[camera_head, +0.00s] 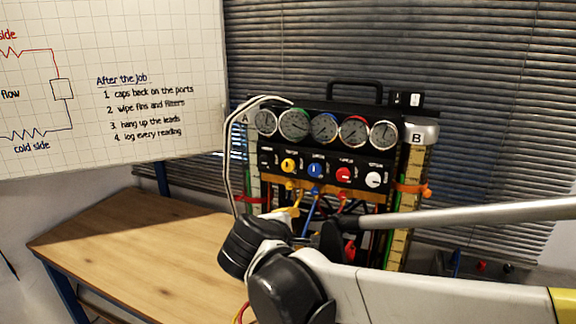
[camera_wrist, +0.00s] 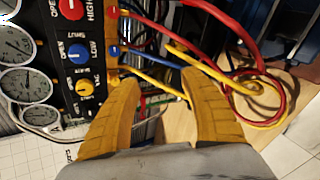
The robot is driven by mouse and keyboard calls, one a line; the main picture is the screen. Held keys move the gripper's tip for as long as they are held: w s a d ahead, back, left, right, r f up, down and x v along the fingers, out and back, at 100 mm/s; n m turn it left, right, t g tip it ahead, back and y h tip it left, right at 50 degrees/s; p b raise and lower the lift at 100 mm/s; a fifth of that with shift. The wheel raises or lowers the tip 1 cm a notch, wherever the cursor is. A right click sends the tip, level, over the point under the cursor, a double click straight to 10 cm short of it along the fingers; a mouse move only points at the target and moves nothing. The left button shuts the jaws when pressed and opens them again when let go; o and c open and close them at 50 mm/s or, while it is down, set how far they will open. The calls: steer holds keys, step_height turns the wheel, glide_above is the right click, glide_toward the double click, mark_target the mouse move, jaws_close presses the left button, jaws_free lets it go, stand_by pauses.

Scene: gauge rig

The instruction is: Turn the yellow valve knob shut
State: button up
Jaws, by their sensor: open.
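The yellow valve knob (camera_head: 289,165) is on the black panel of the gauge rig, left of the blue knob. In the wrist view, the yellow knob (camera_wrist: 86,88) lies left of my gripper (camera_wrist: 157,80), just beyond the left finger's tip. Both yellow fingers are spread apart, with no knob between them. A yellow hose and a blue hose pass near the fingertips. The knob's pointer position is too small to tell. In the head view my arm hides most of the gripper.
The blue knob (camera_head: 315,170), red knob (camera_head: 343,175) and white knob (camera_head: 373,179) share the row. Gauges (camera_head: 325,127) sit above them. Looped red and yellow hoses (camera_wrist: 262,85) hang close to the right finger. The wooden bench (camera_head: 140,245) is bare at left.

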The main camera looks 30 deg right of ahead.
mark_target(287, 167)
steer(key=w+r+n+t+h, duration=0.3)
steer(key=w+r+n+h, duration=0.3)
steer(key=w+r+n, duration=0.25)
steer(key=x, duration=0.3)
steer(key=b+x, duration=0.1)
steer(key=x, duration=0.2)
steer(key=b+x, duration=0.1)
steer(key=x, duration=0.3)
steer(key=shift+w+a, duration=0.15)
steer(key=shift+w, duration=0.25)
jaws_close()
